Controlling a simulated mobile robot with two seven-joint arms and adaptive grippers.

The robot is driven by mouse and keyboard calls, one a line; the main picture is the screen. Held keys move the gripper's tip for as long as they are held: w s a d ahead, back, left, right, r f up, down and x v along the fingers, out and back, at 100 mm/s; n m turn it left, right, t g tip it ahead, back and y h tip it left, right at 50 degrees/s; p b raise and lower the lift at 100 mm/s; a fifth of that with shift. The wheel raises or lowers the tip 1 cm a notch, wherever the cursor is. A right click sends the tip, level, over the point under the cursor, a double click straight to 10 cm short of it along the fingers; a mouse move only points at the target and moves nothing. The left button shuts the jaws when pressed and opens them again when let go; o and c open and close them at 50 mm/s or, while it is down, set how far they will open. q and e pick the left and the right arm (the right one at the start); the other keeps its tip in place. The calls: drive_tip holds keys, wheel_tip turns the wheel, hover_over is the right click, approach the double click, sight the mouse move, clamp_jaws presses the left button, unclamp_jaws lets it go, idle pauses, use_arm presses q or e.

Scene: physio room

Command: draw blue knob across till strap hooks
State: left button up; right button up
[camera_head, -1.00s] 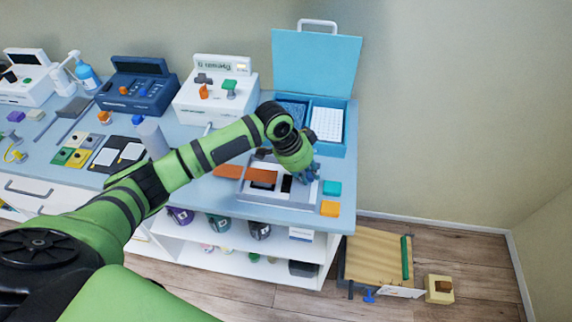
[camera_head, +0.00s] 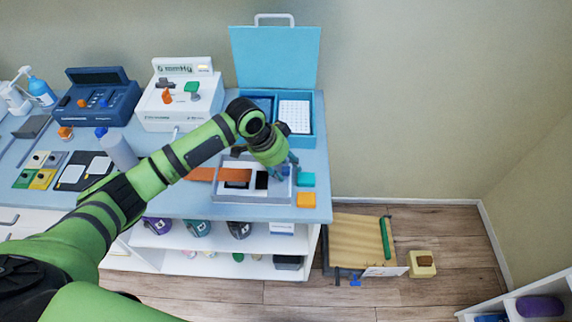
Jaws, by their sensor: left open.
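A grey frame (camera_head: 228,196) lies near the front right of the blue table. A brown strap (camera_head: 201,174) reaches into it from the left, and a second brown piece (camera_head: 236,175) lies over its left part. A black patch (camera_head: 262,180) and a white patch show inside. My left gripper (camera_head: 284,171) points down over the frame's right end, open. Something blue shows between and beside its fingers; I cannot tell whether it is the blue knob or finger parts, nor whether they touch. My right gripper is not in view.
A teal block (camera_head: 307,180) and an orange block (camera_head: 306,199) sit just right of the frame. An open blue case (camera_head: 307,142) stands behind. A white bottle (camera_head: 118,150) is at left. A wooden board (camera_head: 355,240) lies on the floor at right.

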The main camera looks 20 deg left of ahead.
use_arm(q)
drive_tip(key=v, duration=1.1)
drive_tip(key=shift+r, duration=0.35)
drive_tip(key=shift+d, duration=0.15)
